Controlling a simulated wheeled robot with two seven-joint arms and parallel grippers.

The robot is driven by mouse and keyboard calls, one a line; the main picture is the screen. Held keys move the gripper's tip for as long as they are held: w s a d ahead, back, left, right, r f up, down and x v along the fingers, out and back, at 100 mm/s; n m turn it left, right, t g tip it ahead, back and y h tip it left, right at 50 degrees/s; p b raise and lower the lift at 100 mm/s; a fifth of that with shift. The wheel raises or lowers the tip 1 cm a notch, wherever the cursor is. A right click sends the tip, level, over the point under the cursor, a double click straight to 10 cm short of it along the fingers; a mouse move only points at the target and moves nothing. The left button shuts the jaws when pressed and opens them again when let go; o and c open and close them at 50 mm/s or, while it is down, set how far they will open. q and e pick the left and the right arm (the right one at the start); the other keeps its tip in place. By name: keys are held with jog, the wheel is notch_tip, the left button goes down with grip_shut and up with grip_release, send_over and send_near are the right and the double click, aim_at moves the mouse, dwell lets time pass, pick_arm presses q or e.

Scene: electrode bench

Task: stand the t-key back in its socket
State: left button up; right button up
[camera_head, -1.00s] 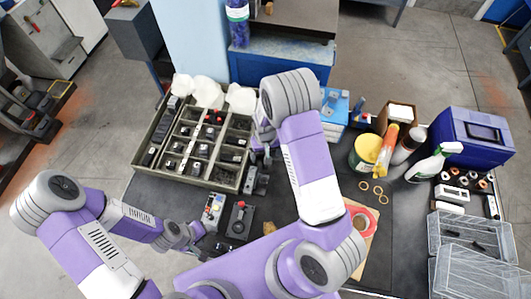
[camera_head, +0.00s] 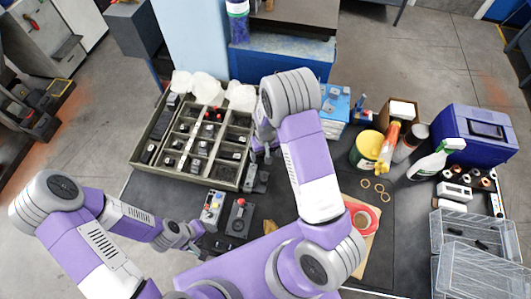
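I cannot pick out the t-key or its socket for certain at this size. A dark block with a red-topped upright part (camera_head: 240,216) stands on the dark bench in front of the sorting tray. A grey box with coloured buttons (camera_head: 212,207) is just left of it. My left gripper (camera_head: 193,236) is low over the bench, at the near left of the button box; its fingers are too small to read. My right gripper (camera_head: 261,152) points down beside the tray's right side, partly hidden by its own arm, near a grey device (camera_head: 257,179).
The compartment tray (camera_head: 218,183) holds several dark parts, with white bags at its back. To the right are a yellow-rimmed tin (camera_head: 367,144), a spray bottle (camera_head: 434,162), a blue case (camera_head: 478,136), clear bins (camera_head: 466,232) and a red tape roll (camera_head: 364,217).

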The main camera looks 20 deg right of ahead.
pick_arm(q)
jog(key=shift+s+a+f, duration=0.1)
jog(key=shift+f, duration=0.2)
pick_arm(e)
jog(key=shift+f, duration=0.15)
jog(key=o, duration=0.7)
jog(key=shift+s, duration=0.1)
pick_arm(q)
jog(key=shift+r, duration=0.1)
pick_arm(e)
jog(key=shift+o, duration=0.2)
pick_arm(q)
jog(key=shift+r+p, duration=0.35)
jog(key=shift+p, duration=0.2)
pick_arm(e)
jog(key=shift+r, duration=0.7)
pick_arm(q)
notch_tip(320, 180, up, 5)
jog(key=p, duration=0.5)
jog(key=shift+r, duration=0.2)
pick_arm(e)
notch_tip(320, 180, up, 7)
jog(key=shift+f, duration=0.1)
